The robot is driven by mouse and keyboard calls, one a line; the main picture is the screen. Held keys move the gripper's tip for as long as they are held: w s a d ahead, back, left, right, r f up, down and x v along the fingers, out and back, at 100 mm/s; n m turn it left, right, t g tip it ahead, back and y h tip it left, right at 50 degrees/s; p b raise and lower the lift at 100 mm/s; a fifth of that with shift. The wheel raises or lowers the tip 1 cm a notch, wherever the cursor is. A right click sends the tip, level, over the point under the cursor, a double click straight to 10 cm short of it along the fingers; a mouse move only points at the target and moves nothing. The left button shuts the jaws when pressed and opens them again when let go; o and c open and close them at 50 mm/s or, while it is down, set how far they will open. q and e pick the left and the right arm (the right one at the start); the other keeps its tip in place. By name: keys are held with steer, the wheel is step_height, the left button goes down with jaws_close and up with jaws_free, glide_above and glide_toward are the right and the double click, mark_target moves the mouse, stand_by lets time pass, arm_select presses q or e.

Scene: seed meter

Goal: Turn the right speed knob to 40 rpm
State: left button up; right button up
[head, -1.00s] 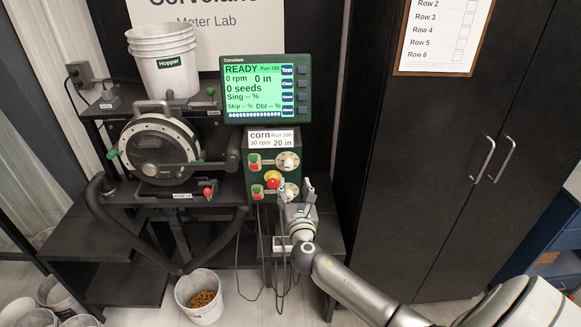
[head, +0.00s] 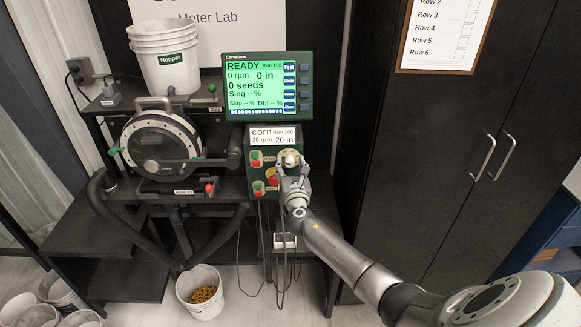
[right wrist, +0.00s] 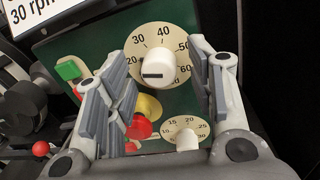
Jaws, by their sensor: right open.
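The green control box (head: 261,163) carries two round dials. In the right wrist view, the upper dial (right wrist: 163,34) has readable marks 30, 40, 50 and 60, and its white knob (right wrist: 158,60) bears a dark bar. The exact reading is unclear. My right gripper (head: 292,167) is open in front of this knob; it also shows in the right wrist view (right wrist: 160,82), with its fingers on either side of the knob and apart from it. The card (head: 274,136) reads corn, 30 rpm, 20 in. My left gripper is not in view.
A lower dial with a smaller white knob (right wrist: 187,140) and a red and yellow button (right wrist: 140,125) are close below the gripper. The screen (head: 268,86) above reads READY, 0 rpm. A seed bucket (head: 201,293) stands on the floor. A dark cabinet (head: 425,150) is to the right.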

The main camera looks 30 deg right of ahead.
steer(key=shift+c, duration=0.4)
steer(key=c, duration=1)
steer(key=shift+o, duration=0.2)
steer(key=shift+f+m+b, duration=0.2)
steer(key=shift+m+b, duration=0.6)
steer(key=shift+b, duration=0.3)
steer(key=m+b, duration=0.8)
steer(key=shift+a+f+h, duration=0.1)
steer(key=shift+h, duration=0.3)
steer(key=m+b, duration=0.4)
steer(key=m, duration=0.2)
steer(key=shift+r+m+h+b, duration=0.1)
steer(key=shift+m+h+b, duration=0.15)
steer(key=shift+m+b, duration=0.85)
steer(key=shift+r+m+h+b, duration=0.1)
steer(key=shift+m+h+b, duration=0.15)
steer(key=shift+m+b, duration=0.85)
steer(key=shift+m+p, duration=0.35)
steer(key=shift+m, duration=0.15)
steer(key=o, duration=1)
steer(key=shift+w+r, duration=0.1)
